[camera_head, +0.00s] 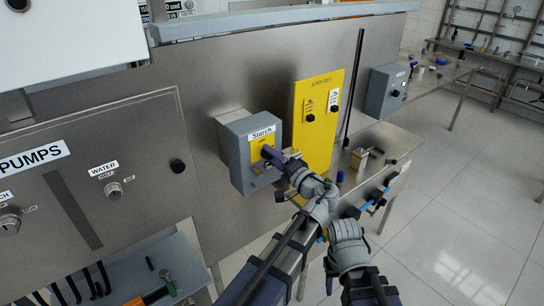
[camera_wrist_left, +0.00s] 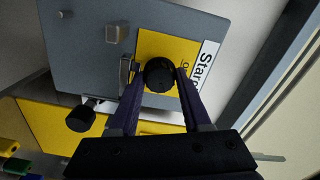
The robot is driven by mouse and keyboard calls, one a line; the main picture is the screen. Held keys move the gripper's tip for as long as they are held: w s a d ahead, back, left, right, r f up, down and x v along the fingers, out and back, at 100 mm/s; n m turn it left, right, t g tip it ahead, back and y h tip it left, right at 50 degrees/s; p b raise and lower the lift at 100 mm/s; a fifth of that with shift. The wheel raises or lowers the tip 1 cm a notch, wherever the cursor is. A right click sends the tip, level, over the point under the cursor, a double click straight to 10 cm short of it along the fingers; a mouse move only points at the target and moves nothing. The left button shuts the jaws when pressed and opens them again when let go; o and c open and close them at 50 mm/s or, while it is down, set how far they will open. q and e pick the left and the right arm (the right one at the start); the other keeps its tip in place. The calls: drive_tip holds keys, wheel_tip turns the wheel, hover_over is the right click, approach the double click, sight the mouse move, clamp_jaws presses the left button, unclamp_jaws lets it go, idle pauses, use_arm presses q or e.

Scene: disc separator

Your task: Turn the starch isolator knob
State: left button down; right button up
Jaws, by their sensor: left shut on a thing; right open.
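The grey starch isolator box (camera_head: 240,165) is mounted on the steel wall, with a yellow plate and a "Starch" label (camera_head: 262,133) on its front. Its black round knob (camera_wrist_left: 159,74) sits on the yellow plate in the left wrist view. My left gripper (camera_head: 270,153) is at the front of the box, its dark fingers on either side of the knob and shut on it. In the head view the fingers mostly hide the knob. My right gripper (camera_head: 345,236) is away from the box, low and to the right; its fingertips are hard to make out.
A yellow lock-out board (camera_head: 319,100) stands just right of the box. A steel bench (camera_head: 388,140) with small items lies further right. The pumps panel with its water knob (camera_head: 114,190) is at left. Open tiled floor is at right.

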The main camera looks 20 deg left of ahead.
use_arm(q)
drive_tip(key=shift+f+m, duration=0.1)
drive_tip(key=shift+m, duration=2.2)
drive_tip(key=shift+c, duration=1.8)
unclamp_jaws()
drive_tip(key=shift+s, duration=0.1)
